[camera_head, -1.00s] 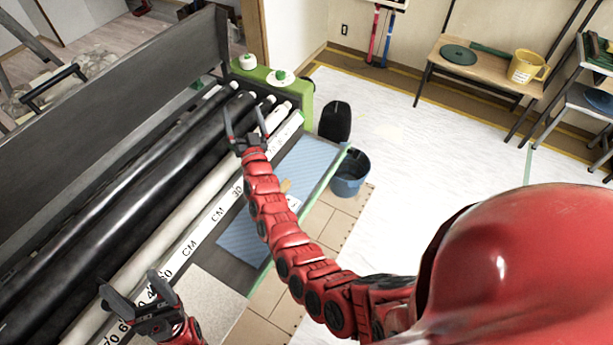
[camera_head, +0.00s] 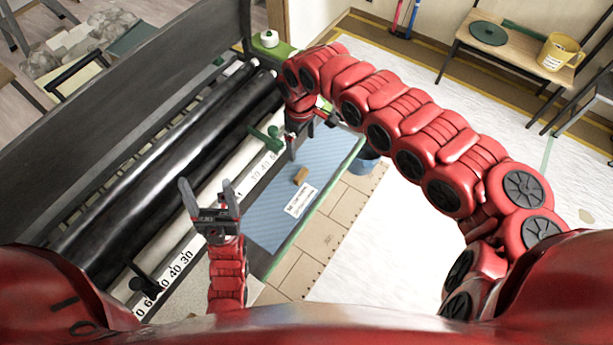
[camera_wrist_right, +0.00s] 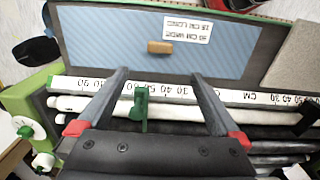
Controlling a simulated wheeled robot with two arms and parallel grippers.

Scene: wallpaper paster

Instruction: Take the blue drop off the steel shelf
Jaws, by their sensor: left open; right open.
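The blue drop, a finely striped blue sheet (camera_head: 316,164), lies flat on the dark steel shelf (camera_head: 259,260) in front of the machine's rollers. In the right wrist view the blue drop (camera_wrist_right: 105,45) fills the upper part. A small tan block (camera_head: 300,175) and a white printed label (camera_head: 301,199) lie on it. My right gripper (camera_wrist_right: 160,75) is open and empty above the ruler strip, its fingertips pointing towards the drop; in the head view my arm partly hides it. My left gripper (camera_head: 210,190) is open and empty over the rollers, left of the drop.
A white ruler strip (camera_head: 180,270) runs between the rollers and shelf, with a green clamp (camera_head: 268,138) and a black clamp (camera_head: 145,280) on it. A bench (camera_head: 520,52) with a yellow jug (camera_head: 558,52) is at the back right.

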